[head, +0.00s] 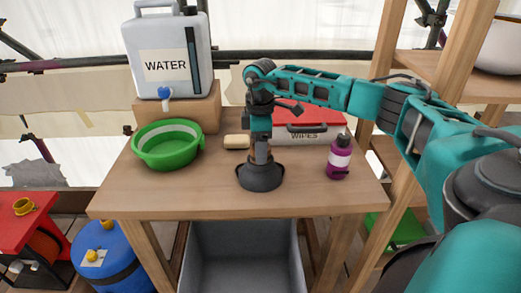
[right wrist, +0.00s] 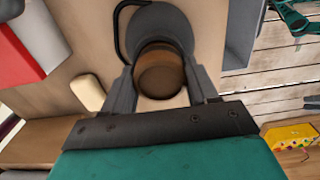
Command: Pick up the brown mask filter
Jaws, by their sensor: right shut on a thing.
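The brown mask filter (right wrist: 162,80) is a short round cylinder between the two fingers of my right gripper (right wrist: 163,76) in the right wrist view. Both fingers touch its sides. A dark grey rubber mask (head: 261,178) sits on the front middle of the wooden table, directly below my right gripper (head: 262,155). The mask also shows behind the filter in the right wrist view (right wrist: 158,22). I cannot tell whether the filter is joined to the mask. In the head view the fingers mostly hide the filter. My left gripper is out of view.
On the wooden table (head: 220,200) are a green bowl (head: 168,158), a beige soap bar (head: 236,142), a red and white wipes box (head: 308,125) and a purple bottle (head: 339,158). A water container (head: 168,50) stands on a wooden block (head: 196,110) at the back left.

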